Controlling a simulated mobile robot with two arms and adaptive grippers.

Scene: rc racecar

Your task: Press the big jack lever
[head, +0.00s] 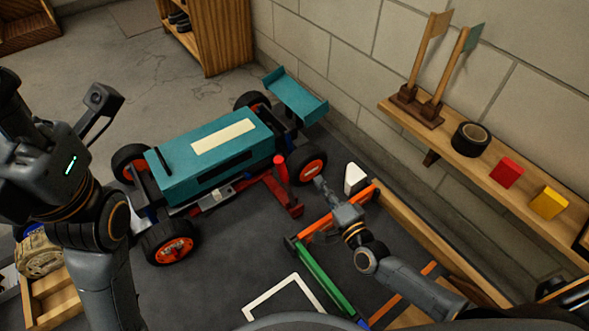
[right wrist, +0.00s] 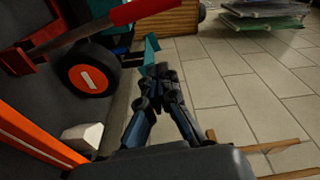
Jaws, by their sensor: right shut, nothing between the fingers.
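A red jack (head: 290,204) stands on the dark floor beside the teal racecar (head: 215,150), near its rear wheel with the orange hub. Its lever (head: 281,170) rises steeply and ends in a bright red grip. The lever also crosses the top left of the right wrist view (right wrist: 145,11). My right gripper (head: 320,184) is shut and empty, to the right of the lever and apart from it. Its closed fingers show in the right wrist view (right wrist: 160,73). My left arm is at the left of the head view, but its gripper fingers are not visible.
A white wedge-like block (head: 355,178) lies just beyond my right gripper. Orange and green bars (head: 322,277) lie below it.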

